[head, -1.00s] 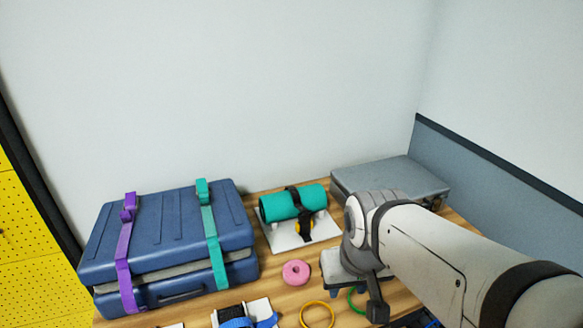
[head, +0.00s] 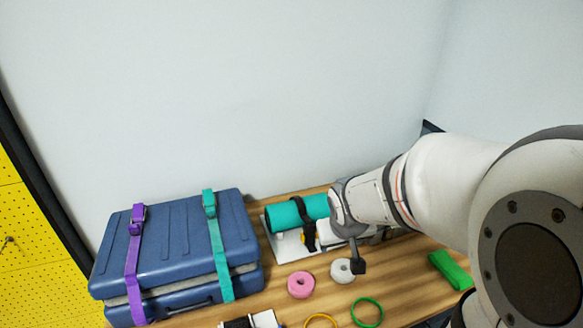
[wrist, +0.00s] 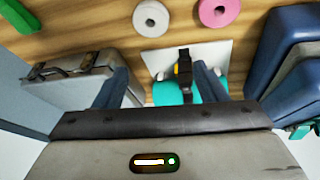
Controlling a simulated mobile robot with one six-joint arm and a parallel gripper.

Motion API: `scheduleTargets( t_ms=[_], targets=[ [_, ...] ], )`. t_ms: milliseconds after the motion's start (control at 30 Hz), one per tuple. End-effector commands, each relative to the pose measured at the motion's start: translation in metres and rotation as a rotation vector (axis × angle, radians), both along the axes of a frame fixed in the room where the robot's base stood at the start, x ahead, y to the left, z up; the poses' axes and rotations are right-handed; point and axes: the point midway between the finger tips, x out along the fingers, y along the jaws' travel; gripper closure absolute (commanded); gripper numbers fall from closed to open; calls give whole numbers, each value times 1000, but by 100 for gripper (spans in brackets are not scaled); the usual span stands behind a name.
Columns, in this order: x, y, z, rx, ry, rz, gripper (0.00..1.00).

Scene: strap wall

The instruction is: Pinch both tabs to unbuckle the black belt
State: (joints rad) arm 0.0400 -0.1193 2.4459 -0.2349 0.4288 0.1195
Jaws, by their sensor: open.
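The black belt (head: 307,222) wraps around a teal roll (head: 284,217) lying on a white board (head: 285,252). A small yellow part (head: 303,238) shows beside the belt's dark lower end; its tabs are too small to make out. In the wrist view the belt (wrist: 184,66) hangs between my fingers, nearer the right one, with the teal roll (wrist: 216,84) partly hidden behind my gripper. My gripper (wrist: 160,78) is open and empty, its fingers apart from the belt as far as I can tell. In the head view my wrist covers the roll's right end.
A blue suitcase (head: 175,250) with purple and teal straps stands left. A pink ring (head: 301,285), a white ring (head: 342,271), green and yellow hoops and a green block (head: 450,269) lie in front. A grey case (wrist: 85,80) is beside the board.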

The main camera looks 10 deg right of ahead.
Motion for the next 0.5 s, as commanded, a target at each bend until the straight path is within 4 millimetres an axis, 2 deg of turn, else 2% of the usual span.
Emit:
scheduleTargets(
  t_ms=[33, 100, 200, 300, 500],
  targets=[
    [17, -2, 2, -5, -11, 14, 35],
    [41, -3, -5, -3, -47, 42, 35],
    [68, 0, -20, 16, -91, 86, 35],
    [88, 7, -35, 53, -127, 129, 35],
    [106, 21, -58, 124, -170, 186, 35]
  ],
)
